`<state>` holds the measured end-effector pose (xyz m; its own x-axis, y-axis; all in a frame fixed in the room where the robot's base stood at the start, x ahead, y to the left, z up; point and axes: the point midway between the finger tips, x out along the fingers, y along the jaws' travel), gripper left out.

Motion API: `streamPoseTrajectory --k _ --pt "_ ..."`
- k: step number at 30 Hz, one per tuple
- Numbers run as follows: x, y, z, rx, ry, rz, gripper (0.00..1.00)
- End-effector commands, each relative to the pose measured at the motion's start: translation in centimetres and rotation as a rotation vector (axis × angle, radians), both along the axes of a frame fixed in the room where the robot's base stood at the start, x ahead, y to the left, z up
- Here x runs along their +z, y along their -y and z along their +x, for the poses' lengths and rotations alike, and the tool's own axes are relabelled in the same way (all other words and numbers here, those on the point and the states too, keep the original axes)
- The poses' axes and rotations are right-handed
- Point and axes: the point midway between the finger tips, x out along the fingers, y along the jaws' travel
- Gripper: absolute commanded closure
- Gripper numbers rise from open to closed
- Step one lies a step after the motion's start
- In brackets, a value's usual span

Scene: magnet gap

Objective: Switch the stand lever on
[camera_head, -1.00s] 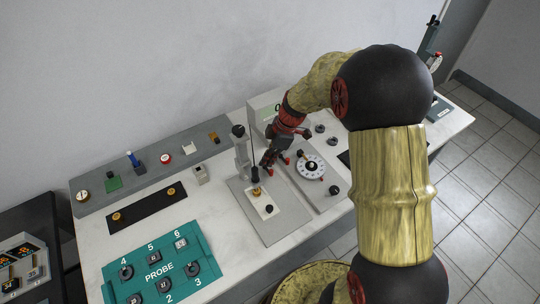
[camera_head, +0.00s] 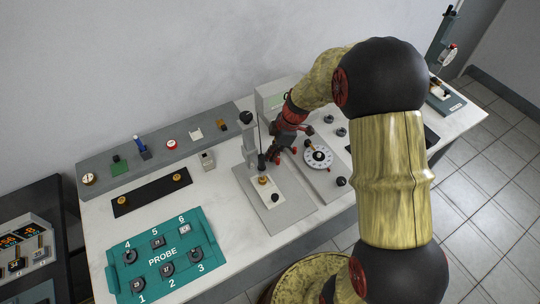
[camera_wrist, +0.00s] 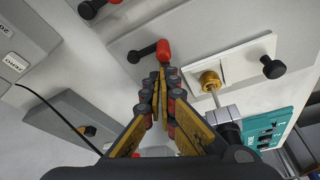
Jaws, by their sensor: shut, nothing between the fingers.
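In the wrist view a black lever with a red grip (camera_wrist: 163,50) lies on a light grey plate. My gripper (camera_wrist: 161,72) has its fingers together with nothing between them, and their tips are just beside the red grip; I cannot tell if they touch it. In the head view my gripper (camera_head: 274,160) is low over the bench at the stand. The stand (camera_head: 249,148) is a grey column with a black knob on a grey base plate. The lever is largely hidden by my gripper there. I cannot tell whether it is on or off.
A brass plunger (camera_wrist: 210,80) and a black knob (camera_wrist: 272,67) are on the stand's plate. A white dial (camera_head: 318,155) is to the right of my gripper. A teal probe tray (camera_head: 195,225) is at front left. A grey meter box (camera_head: 272,95) stands behind.

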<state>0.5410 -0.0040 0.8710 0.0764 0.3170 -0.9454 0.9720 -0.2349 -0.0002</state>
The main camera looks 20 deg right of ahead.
Motion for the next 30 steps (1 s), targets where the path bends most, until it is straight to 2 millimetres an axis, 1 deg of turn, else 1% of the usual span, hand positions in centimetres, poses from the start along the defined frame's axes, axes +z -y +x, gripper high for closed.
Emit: streamPoseTrajectory --k 20,26,30 --pt "-0.1 0.5 -0.1 0.119 0.001 0.000 1.00" --pt "-0.2 0.8 -0.2 0.223 0.001 0.000 1.00" --pt "-0.2 1.3 -0.2 0.338 0.001 0.000 1.00"
